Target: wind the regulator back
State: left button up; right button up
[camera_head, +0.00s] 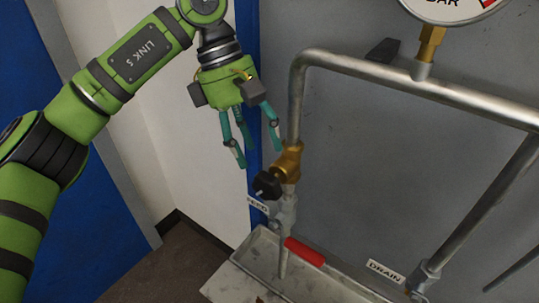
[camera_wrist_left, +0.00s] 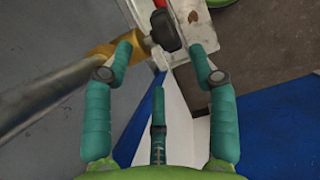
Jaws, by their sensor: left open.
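The regulator has a brass body (camera_head: 287,162) on the vertical pipe and a black knob (camera_head: 266,186) that faces left and forward. In the left wrist view the black knob (camera_wrist_left: 166,30) shows at the top, just beyond the fingertips, with the brass body (camera_wrist_left: 104,50) to its left. My left gripper (camera_head: 257,153) has teal fingers, spread open and empty, pointing down above and slightly left of the knob. In the left wrist view its fingers (camera_wrist_left: 164,48) lie either side of the line to the knob, apart from it. My right gripper is not in view.
A grey pipe (camera_head: 350,63) runs right from above the regulator, under a pressure gauge (camera_head: 450,8). Below are a red handle (camera_head: 304,252), a DRAIN label (camera_head: 385,271) and a pale tray (camera_head: 222,284). A grey panel (camera_head: 330,150) stands behind. Open floor lies lower left.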

aim_at(266, 172)
pick_arm(q)
jog(key=s+d+f+p, duration=0.2)
jog(key=s+f, duration=0.1)
jog(key=f, duration=0.3)
jog(key=shift+w+d+f+p, duration=0.1)
jog(key=shift+w+d+p, duration=0.1)
jog(key=shift+w+p, duration=0.2)
jog(key=shift+s+d, duration=0.1)
jog(key=shift+s, duration=0.25)
jog(key=c, duration=1.1)
jog(key=shift+c, duration=0.3)
